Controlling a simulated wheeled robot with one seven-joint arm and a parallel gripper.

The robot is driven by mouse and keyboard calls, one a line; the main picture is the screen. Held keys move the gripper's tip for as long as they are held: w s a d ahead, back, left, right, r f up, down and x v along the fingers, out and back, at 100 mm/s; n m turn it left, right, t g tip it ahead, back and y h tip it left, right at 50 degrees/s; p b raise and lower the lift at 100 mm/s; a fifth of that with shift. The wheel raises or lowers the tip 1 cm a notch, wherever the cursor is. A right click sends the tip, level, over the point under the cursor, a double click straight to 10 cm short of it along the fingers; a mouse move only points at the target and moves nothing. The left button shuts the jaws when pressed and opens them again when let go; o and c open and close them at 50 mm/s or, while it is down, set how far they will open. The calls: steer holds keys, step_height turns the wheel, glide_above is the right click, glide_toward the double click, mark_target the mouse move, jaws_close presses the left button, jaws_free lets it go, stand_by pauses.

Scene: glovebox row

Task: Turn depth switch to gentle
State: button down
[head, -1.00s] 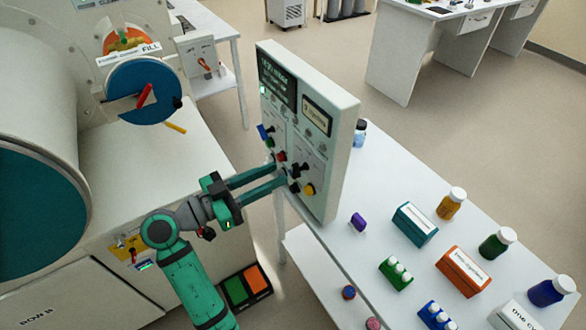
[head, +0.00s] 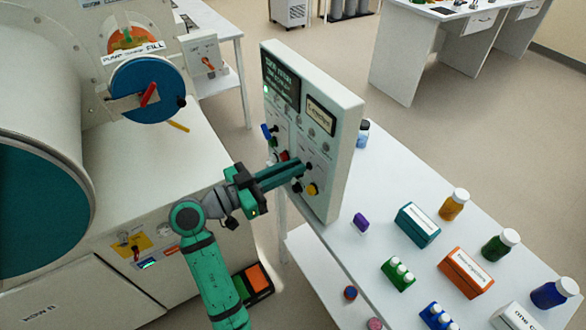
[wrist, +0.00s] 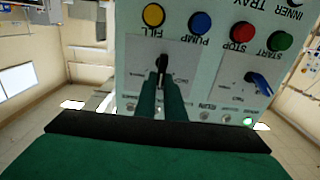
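A white upright control panel (head: 343,110) stands on the table and carries small switches, lamps and buttons. In the wrist view it appears upside down, with a black-handled switch (wrist: 162,63) on a white plate and a blue-handled switch (wrist: 260,82) on another plate. The plates' small lettering is too blurred to tell which is the depth switch. My gripper (head: 302,170) reaches the panel's lower part. In the wrist view its fingers (wrist: 162,92) are close together, one on each side of the black handle, and look shut on it. The fingers hide the plate's lower middle.
A yellow button (wrist: 153,15), a blue button (wrist: 200,23), a red button (wrist: 242,32) and a green button (wrist: 279,41) sit close to the switches. Bottles and boxes, including a teal box (head: 417,225), stand on the table (head: 400,180) to the right.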

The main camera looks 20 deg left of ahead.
steer(key=shift+w+a+f+n, duration=0.1)
steer(key=shift+a+n, duration=0.05)
steer(key=shift+n, duration=0.75)
steer(key=shift+a+n, duration=0.1)
steer(key=shift+n, duration=0.8)
steer(key=c, duration=1.8)
jaws_free()
steer(key=shift+c, duration=0.2)
steer(key=shift+a, duration=0.1)
steer(key=v, duration=1)
steer(key=shift+s+a, duration=0.2)
steer(key=shift+s, duration=0.1)
